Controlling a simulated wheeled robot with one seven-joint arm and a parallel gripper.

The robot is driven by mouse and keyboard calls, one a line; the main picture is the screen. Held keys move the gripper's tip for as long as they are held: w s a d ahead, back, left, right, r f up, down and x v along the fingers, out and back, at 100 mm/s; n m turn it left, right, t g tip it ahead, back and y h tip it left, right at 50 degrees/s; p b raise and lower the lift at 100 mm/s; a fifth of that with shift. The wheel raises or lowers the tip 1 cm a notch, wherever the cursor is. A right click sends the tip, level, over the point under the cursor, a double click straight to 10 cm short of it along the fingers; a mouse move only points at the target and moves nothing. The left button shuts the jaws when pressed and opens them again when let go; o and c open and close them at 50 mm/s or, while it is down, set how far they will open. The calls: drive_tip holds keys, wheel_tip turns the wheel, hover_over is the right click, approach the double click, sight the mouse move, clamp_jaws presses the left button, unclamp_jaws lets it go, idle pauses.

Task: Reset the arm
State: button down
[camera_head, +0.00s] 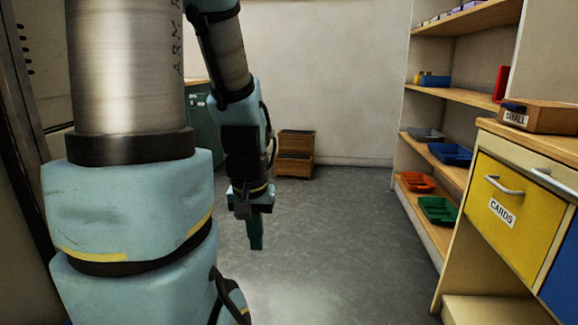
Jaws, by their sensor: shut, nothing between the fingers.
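My gripper (255,246) hangs at the end of my arm, near the middle of the head view, with its fingers pointing down. Its green fingers are together and hold nothing. It is in front of the open grey floor and touches nothing that I can see. My arm's large blue and metal links fill the left side of the view, with the forearm bent down towards the gripper.
On the right are wooden shelves (455,96) with coloured trays, and a cabinet with a yellow drawer (497,218) labelled CARDS, topped by a box (545,116) labelled SMALL. The middle floor (350,240) is clear.

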wheel_tip(320, 180, up, 26)
drive_tip(key=p, duration=2.4)
